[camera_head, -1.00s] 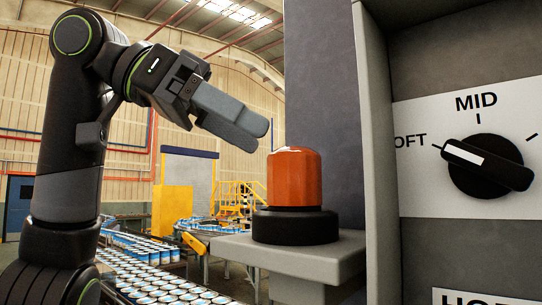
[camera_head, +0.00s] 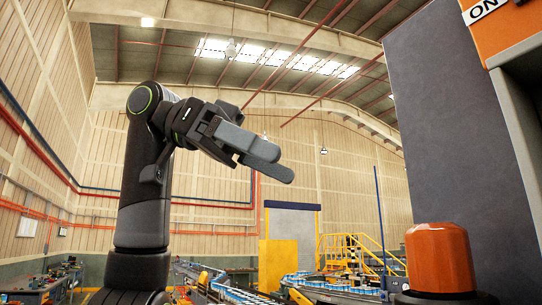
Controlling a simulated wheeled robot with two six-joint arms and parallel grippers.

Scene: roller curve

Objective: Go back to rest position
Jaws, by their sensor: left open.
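My left gripper (camera_head: 270,165) is in the middle of the head view, raised in the air at the end of my black left arm. Its grey fingers point right and slightly down, and nothing shows between them. The fingers overlap in this view, so the gap is hard to see. My right gripper is not in view.
An orange beacon (camera_head: 439,258) on a black base stands at lower right, apart from my gripper. A grey cabinet (camera_head: 465,130) rises behind it. A conveyor with cans (camera_head: 240,296) runs below, near a yellow stair frame (camera_head: 345,250). Air around my gripper is free.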

